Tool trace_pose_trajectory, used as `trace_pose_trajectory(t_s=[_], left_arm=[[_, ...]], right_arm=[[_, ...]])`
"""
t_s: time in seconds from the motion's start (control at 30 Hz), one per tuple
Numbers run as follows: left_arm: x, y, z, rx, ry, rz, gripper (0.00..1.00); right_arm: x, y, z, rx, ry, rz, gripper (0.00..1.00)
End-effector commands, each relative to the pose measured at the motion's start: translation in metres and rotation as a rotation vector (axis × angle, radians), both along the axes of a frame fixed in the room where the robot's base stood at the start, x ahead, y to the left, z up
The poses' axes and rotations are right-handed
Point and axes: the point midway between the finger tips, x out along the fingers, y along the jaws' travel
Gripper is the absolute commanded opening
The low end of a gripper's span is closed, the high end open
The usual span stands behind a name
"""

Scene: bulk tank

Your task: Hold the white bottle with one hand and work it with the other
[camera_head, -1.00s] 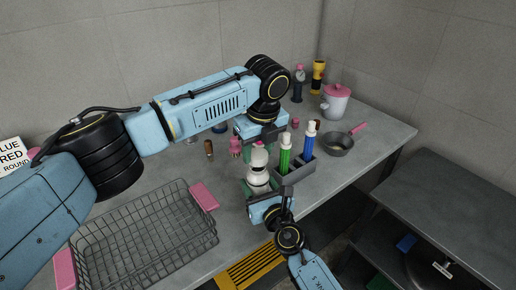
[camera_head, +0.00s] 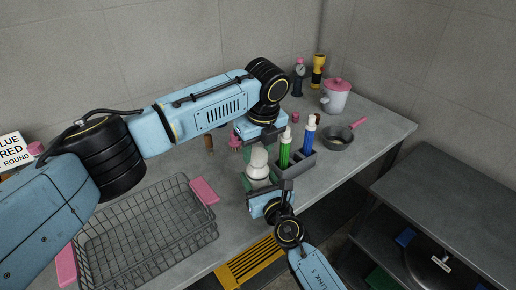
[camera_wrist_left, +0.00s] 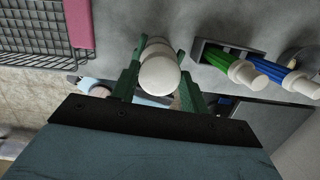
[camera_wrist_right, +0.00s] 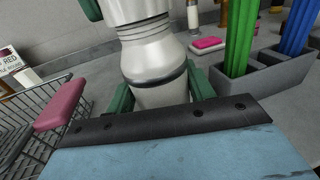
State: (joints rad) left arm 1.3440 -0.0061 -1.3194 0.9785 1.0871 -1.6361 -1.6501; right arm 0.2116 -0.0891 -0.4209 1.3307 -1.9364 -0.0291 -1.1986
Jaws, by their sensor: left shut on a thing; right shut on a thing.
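One left finger shows at the upper left of the right wrist view. The exact finger contact at the top is partly hidden in the head view.
A grey caddy (camera_head: 297,168) with a green bottle (camera_head: 285,148) and a blue bottle (camera_head: 309,135) stands close right of the grippers. A wire basket (camera_head: 145,232) with pink handles lies left. A pan (camera_head: 338,138) and a pink-lidded pot (camera_head: 336,97) stand farther right.

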Motion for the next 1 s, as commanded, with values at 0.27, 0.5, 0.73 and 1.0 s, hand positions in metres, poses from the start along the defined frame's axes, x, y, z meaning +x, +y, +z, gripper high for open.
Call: trace_pose_trajectory(t_s=[0.27,0.5,0.73,1.0], left_arm=[[0.000,0.000,-0.006,-0.001,-0.001,0.000,0.23],[0.000,0.000,-0.011,-0.001,-0.001,0.000,0.23],[0.000,0.001,-0.011,-0.002,0.002,-0.133,0.23],[0.000,0.001,-0.011,-0.003,0.002,-0.649,0.23]], right_arm=[[0.000,0.000,0.000,0.000,-0.001,0.000,0.12],[0.000,0.000,0.000,0.000,-0.001,0.000,0.12],[0.000,0.000,0.000,0.000,-0.001,0.000,0.00],[0.000,0.000,0.000,0.000,0.000,0.000,0.00]])
